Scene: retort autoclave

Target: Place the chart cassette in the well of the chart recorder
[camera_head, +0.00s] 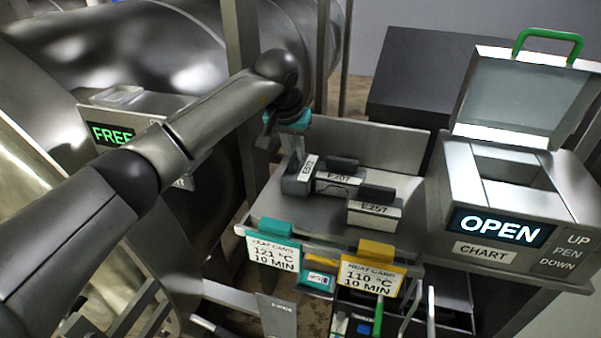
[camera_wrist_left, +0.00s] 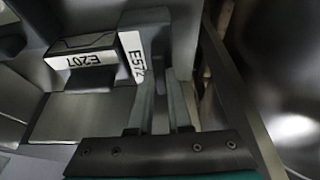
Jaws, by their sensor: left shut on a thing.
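Three dark grey cassettes with white labels stand on a metal shelf (camera_head: 270,205). The left one, E572 (camera_head: 305,173), is between the fingers of my left gripper (camera_head: 297,158), which is shut on it from above. In the left wrist view the E572 cassette (camera_wrist_left: 144,30) shows between the fingertips (camera_wrist_left: 160,85). The E207 cassette (camera_head: 340,180) is close beside it, and the E257 cassette (camera_head: 375,209) is further right. The chart recorder (camera_head: 450,185) stands at the right with its lid up, its well (camera_head: 515,172) uncovered and its display reading OPEN. My right gripper is out of view.
Two heat cards, teal (camera_head: 273,250) and yellow (camera_head: 370,273), hang at the shelf's front edge. A raised back panel (camera_head: 365,140) borders the shelf. A metal post (camera_head: 240,70) stands close to my left arm. The recorder's lid has a green handle (camera_head: 548,35).

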